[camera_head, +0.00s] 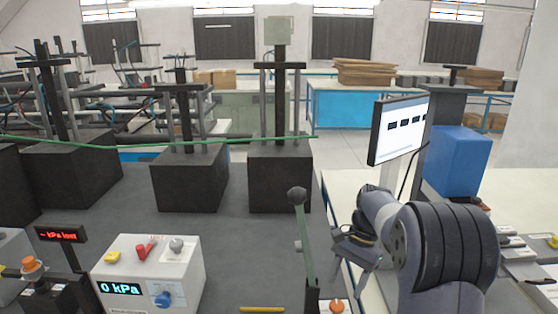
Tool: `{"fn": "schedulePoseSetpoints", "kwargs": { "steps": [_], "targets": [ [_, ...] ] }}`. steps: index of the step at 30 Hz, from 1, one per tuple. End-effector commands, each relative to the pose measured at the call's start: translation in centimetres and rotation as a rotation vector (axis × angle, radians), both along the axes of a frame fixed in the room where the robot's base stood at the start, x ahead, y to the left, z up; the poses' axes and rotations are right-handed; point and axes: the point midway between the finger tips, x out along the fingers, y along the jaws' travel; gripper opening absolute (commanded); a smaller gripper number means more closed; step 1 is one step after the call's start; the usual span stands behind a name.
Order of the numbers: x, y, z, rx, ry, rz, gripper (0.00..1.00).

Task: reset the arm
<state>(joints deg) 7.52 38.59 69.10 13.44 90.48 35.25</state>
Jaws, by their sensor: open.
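My arm shows at the lower right, with a thick dark-banded link close to the camera and a pale link reaching to the left. My gripper (346,284) hangs at the end of it, pointing down over the edge of the dark bench (240,230). It is open, and I see nothing between its fingers. It is just right of an upright lever (305,240) with a black knob; I cannot tell how much room lies between them.
A white box (150,270) reading 0 kPa and a small red display (60,233) stand at the lower left. Black blocks with posts (280,182) line the bench's back. A monitor (398,128) and blue box (458,162) are behind my arm. A yellow stick (262,309) lies in front.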

Motion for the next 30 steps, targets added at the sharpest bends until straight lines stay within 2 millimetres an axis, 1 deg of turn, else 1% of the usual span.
{"fn": "schedulePoseSetpoints", "kwargs": {
  "steps": [1, 6, 10, 15, 25, 30],
  "targets": [
    [0.4, -0.3, 0.9, 0.0, -0.004, -0.001, 0.55],
    [1.0, -1.0, 3.4, -0.001, -0.001, -0.002, 0.55],
    [1.4, -1.3, 4.5, -0.001, -0.001, -0.003, 0.55],
    [1.5, -1.5, 5.1, 0.0, 0.002, -0.004, 0.55],
    [1.5, -1.5, 5.2, -0.001, -0.001, -0.003, 0.55],
    [1.6, -1.2, 6.2, -0.004, -0.035, 0.001, 0.55]
  ]
}}
